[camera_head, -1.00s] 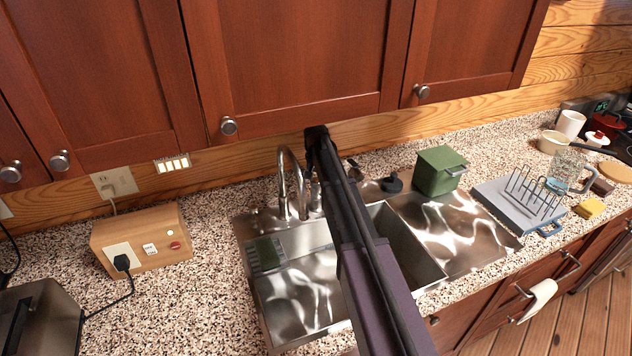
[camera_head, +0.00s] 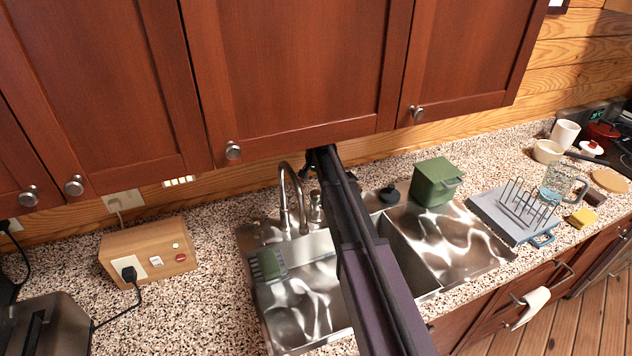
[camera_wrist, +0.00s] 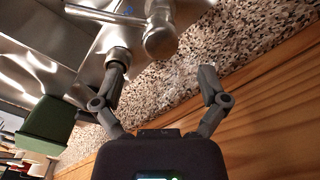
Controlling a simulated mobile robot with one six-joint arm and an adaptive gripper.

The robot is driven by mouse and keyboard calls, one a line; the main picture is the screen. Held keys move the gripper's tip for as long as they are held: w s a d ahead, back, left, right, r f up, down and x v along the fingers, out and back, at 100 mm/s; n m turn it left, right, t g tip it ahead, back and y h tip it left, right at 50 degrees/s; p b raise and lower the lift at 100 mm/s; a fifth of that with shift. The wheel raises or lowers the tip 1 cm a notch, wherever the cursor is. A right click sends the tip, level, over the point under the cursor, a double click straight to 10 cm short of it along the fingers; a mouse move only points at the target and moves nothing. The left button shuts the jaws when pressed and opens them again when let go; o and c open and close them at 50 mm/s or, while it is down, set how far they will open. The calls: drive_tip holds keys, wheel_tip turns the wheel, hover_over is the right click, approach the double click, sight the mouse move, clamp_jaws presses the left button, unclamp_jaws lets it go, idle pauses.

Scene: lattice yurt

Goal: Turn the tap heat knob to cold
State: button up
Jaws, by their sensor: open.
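The chrome tap (camera_head: 300,205) rises at the back of the steel sink (camera_head: 300,290), its spout curving up and forward. In the wrist view, rounded metal tap parts (camera_wrist: 160,36) and a smaller metal cylinder (camera_wrist: 117,57) show at the top; I cannot tell which is the heat knob or how it is set. My gripper (camera_wrist: 162,70) is open, its fingers spread, with the left fingertip close to the smaller cylinder. Nothing is held between the fingers. In the head view my arm's end is just right of the tap under the cabinet, and the fingers are mostly hidden.
Wall cabinets (camera_head: 295,70) hang low over the counter. A green bin (camera_head: 434,182) and a dark stopper (camera_head: 389,195) are right of the tap. A wooden switch box (camera_head: 145,250) stands left on the counter.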

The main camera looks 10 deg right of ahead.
wheel_tip(320, 180, up, 2)
drive_tip(key=shift+p, duration=0.65)
drive_tip(key=s+f+n+b, duration=0.1)
drive_tip(key=s+n, duration=0.2)
drive_tip(key=s, duration=1.2)
drive_tip(key=s+f+n+b, duration=0.2)
drive_tip(key=s+n, duration=0.1)
drive_tip(key=s, duration=1.3)
drive_tip(key=shift+f+n+b, duration=0.3)
drive_tip(key=f+b, duration=0.2)
drive_tip(key=s+f+b, duration=0.1)
drive_tip(key=f+b, duration=0.2)
drive_tip(key=shift+f, duration=0.1)
